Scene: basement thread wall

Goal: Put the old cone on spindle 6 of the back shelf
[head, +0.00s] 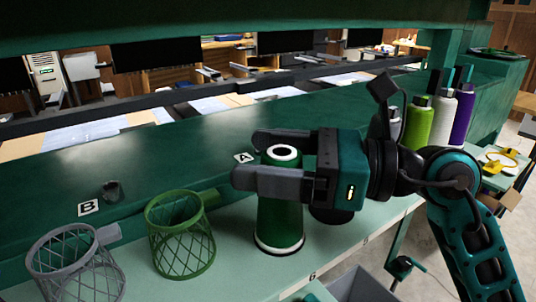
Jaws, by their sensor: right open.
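A dark green thread cone (279,221) with a white top and a dark hole stands upright on the pale shelf ledge. My right gripper (258,159) comes in from the right, with one finger in front of the cone's top and the other behind it. Its jaws are open around the top; whether either finger touches the cone cannot be told. A lime green cone (418,123), a white cone (441,122) and a purple cone (462,115) stand upright at the right. I cannot tell which cone is the old one. A tag reading 6 (312,275) is on the ledge's front edge. My left gripper is not in view.
A green wire basket (181,238) and a grey wire basket (75,268) stand left of the cone. A grey bin (362,287) is below the ledge.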

